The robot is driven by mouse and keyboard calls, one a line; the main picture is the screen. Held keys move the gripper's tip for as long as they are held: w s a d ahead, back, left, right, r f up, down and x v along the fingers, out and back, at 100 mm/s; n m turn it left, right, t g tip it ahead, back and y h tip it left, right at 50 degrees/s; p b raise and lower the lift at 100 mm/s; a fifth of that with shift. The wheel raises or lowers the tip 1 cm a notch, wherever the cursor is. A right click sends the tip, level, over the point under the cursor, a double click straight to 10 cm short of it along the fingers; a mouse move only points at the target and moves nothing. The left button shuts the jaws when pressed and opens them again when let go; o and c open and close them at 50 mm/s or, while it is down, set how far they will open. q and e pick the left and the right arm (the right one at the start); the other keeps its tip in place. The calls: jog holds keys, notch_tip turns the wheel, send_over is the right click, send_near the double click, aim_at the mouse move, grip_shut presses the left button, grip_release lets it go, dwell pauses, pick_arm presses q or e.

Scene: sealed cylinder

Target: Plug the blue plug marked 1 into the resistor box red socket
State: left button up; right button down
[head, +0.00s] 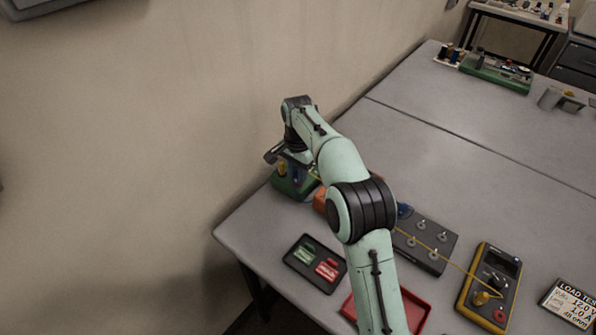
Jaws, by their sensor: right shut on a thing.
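My right gripper (279,154) is at the far left end of the table, low over a green-based unit (290,187). It is shut on what looks like a blue plug (297,173); its marking is too small to read. A dark grey box with several knobs (427,242), possibly the resistor box, lies right of my arm. A blue piece (404,210) shows at its upper left edge. My arm hides part of this box, and I see no red socket on it. My left gripper is not in view.
A yellow multimeter (489,288) has a yellow lead running left behind my arm. A black tray (315,263) holds green and red pieces. A red tray (416,308) lies partly under my arm. A wall stands close behind the gripper. The table's right rear is mostly clear.

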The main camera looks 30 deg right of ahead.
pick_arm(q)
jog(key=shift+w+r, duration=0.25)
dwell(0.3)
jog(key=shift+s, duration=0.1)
pick_arm(e)
jog(key=c, duration=0.9)
grip_release()
jog(key=shift+o, duration=0.2)
